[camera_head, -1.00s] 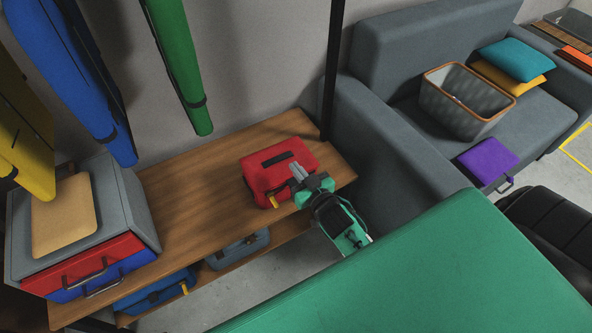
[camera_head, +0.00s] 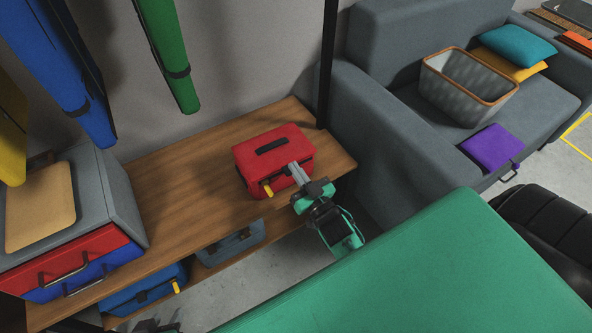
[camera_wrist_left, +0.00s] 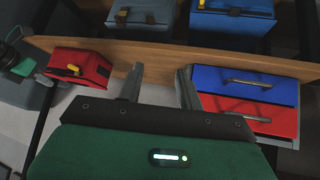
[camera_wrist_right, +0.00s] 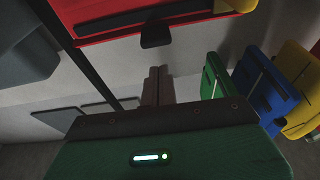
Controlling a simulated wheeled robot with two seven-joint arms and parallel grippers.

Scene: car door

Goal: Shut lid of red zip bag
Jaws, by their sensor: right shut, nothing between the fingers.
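The red zip bag (camera_head: 274,154) stands on the wooden shelf. Its top looks flat and down, with a black handle on it and a yellow pull (camera_head: 268,190) at the front; whether a gap is left under the lid I cannot tell. The bag also shows in the left wrist view (camera_wrist_left: 85,66) and, close up, in the right wrist view (camera_wrist_right: 110,28). My right gripper (camera_head: 294,168) is shut and empty, its fingertips at the bag's front right upper edge; contact is unclear. My left gripper (camera_wrist_left: 157,72) is open and empty, facing the shelf from a distance.
A grey case (camera_head: 115,190) with red and blue drawers stands at the shelf's left. Blue (camera_head: 145,288) and grey (camera_head: 230,243) bags lie on the lower shelf. Rolled items hang above. A grey sofa (camera_head: 385,125) is at the right, a green surface (camera_head: 420,275) in front.

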